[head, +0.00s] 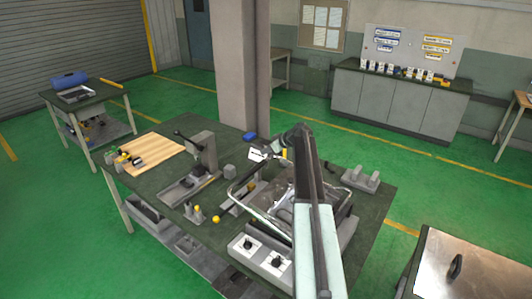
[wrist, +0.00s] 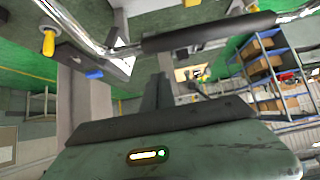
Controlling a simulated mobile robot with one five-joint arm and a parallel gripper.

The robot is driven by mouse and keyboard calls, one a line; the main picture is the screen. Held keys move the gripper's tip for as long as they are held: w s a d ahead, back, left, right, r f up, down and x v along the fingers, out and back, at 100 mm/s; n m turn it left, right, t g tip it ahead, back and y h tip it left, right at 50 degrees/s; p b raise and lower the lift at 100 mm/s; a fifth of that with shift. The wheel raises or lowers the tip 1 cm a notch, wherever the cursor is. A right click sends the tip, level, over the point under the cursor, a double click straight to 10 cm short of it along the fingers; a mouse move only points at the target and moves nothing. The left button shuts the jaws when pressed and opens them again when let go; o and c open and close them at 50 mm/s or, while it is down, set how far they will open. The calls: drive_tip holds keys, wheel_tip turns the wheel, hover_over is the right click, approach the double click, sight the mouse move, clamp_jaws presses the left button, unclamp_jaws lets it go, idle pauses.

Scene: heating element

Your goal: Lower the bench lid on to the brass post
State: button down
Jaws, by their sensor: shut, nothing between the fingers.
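A bent chrome tube frame (head: 236,184), which looks like the bench lid's rim, stands over the right part of the bench, partly behind my arm. In the wrist view a chrome bar with a dark grip (wrist: 205,33) crosses the top, above my gripper. My gripper (wrist: 162,80) is shut and empty, apart from the bar. In the head view my arm hides it. A short yellow post (wrist: 48,42) shows at upper left in the wrist view. Small yellow-topped pieces, one with a ball (head: 216,221), stand on the bench. I cannot tell which is the brass post.
The dark green bench (head: 150,190) also carries a wooden board (head: 150,148), a clamp stand (head: 202,148), a white card (head: 258,153), a blue block (head: 250,136) and a knobbed control box (head: 262,257). A grey pillar (head: 242,60) rises behind it. Green floor is open at left.

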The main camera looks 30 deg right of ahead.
drive_tip(key=w+r+p+v, duration=0.1)
drive_tip(key=p+v, duration=0.5)
drive_tip(key=v, duration=0.4)
drive_tip(key=shift+s+r+p, duration=0.15)
drive_tip(key=shift+r+p, duration=0.2)
drive_tip(key=shift+p, duration=0.05)
drive_tip(key=shift+a, duration=0.15)
